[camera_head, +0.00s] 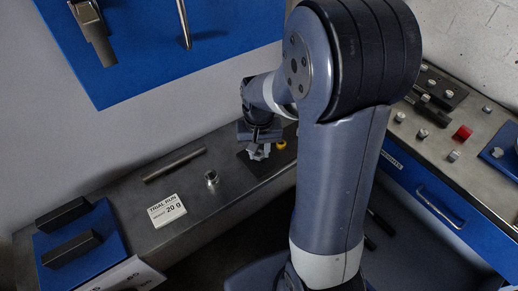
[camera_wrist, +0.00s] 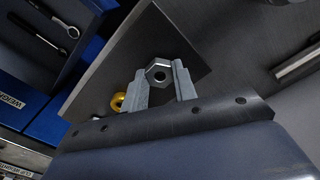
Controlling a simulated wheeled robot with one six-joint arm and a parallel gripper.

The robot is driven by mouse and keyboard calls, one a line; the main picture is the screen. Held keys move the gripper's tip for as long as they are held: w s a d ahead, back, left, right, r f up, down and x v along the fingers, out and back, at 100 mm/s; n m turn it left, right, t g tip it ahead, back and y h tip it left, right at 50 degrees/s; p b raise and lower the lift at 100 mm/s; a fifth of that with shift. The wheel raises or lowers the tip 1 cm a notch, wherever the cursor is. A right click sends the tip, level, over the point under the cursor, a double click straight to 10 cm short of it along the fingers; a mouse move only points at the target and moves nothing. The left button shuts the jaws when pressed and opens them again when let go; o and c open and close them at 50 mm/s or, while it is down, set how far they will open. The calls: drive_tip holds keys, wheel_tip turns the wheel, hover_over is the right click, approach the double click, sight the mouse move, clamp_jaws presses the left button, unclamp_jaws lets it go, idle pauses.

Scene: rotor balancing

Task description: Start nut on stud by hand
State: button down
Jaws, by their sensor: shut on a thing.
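A silver hex nut (camera_wrist: 159,74) sits between the tips of my gripper (camera_wrist: 161,84) in the wrist view, and the gripper is shut on it. The nut's round hole faces the camera. In the head view my gripper (camera_head: 259,152) is low over a dark plate (camera_head: 246,161) on the grey bench. I cannot make out the nut there. I cannot make out a stud under or inside the nut in either view, nor whether the nut touches anything below.
A yellow ring (camera_head: 281,145) is right beside my gripper; it also shows in the wrist view (camera_wrist: 118,102). A short metal cylinder (camera_head: 211,180), a metal rod (camera_head: 174,164) and a "TRIAL RUN 20 g" card (camera_head: 166,210) are on the bench. A blue block holder (camera_head: 104,232) is farther left.

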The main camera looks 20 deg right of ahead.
drive_tip(key=n, duration=0.7)
drive_tip(key=shift+n, duration=0.3)
drive_tip(key=shift+f, duration=0.35)
idle(0.7)
drive_tip(key=m, duration=0.3)
drive_tip(key=shift+m, duration=0.3)
drive_tip(key=c, duration=1.6)
unclamp_jaws()
drive_tip(key=shift+m, duration=0.3)
drive_tip(key=o, duration=0.5)
drive_tip(key=shift+o, duration=0.2)
